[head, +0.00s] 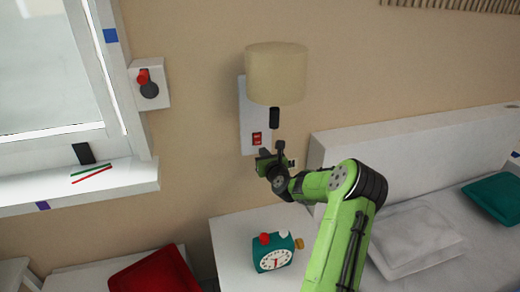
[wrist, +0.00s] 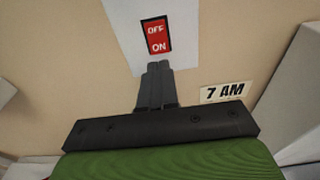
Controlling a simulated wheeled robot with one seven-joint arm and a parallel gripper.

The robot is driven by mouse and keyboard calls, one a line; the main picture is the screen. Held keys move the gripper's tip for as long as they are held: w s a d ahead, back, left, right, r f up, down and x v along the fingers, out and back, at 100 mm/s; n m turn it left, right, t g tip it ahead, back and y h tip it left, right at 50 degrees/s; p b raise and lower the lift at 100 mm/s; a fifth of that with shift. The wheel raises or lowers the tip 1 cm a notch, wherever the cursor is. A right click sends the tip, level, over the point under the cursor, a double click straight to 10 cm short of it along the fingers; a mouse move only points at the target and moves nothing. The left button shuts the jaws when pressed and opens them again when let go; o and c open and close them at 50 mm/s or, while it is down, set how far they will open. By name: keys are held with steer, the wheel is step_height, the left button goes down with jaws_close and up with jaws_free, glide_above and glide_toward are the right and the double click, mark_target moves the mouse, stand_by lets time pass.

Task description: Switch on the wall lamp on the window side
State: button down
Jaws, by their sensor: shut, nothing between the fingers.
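The wall lamp (head: 276,75) has a beige shade and a white back plate on the wall, right of the window. A red switch (head: 257,138) sits low on the plate. In the wrist view the switch (wrist: 156,36) reads OFF at the top and ON at the bottom. My gripper (wrist: 158,66) is shut and empty, its fingertips just below the ON end in the picture. I cannot tell whether they touch the plate. In the head view my gripper (head: 268,156) is just below the switch, and its fingertips are hard to make out.
A nightstand (head: 228,245) with a teal alarm clock (head: 273,258) stands below. A bed (head: 440,220) with pillows is at right. The window sill (head: 110,188) and a small wall box with a red knob (head: 148,84) are at left. A "7 AM" label (wrist: 225,92) is beside my gripper.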

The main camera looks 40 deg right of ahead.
mark_target(258, 145)
steer(key=x, duration=0.5)
steer(key=shift+b, duration=0.35)
steer(key=shift+s, duration=0.1)
steer(key=shift+f+b, duration=0.25)
steer(key=shift+b, duration=0.2)
steer(key=shift+w+r, duration=0.2)
steer(key=shift+f, duration=0.1)
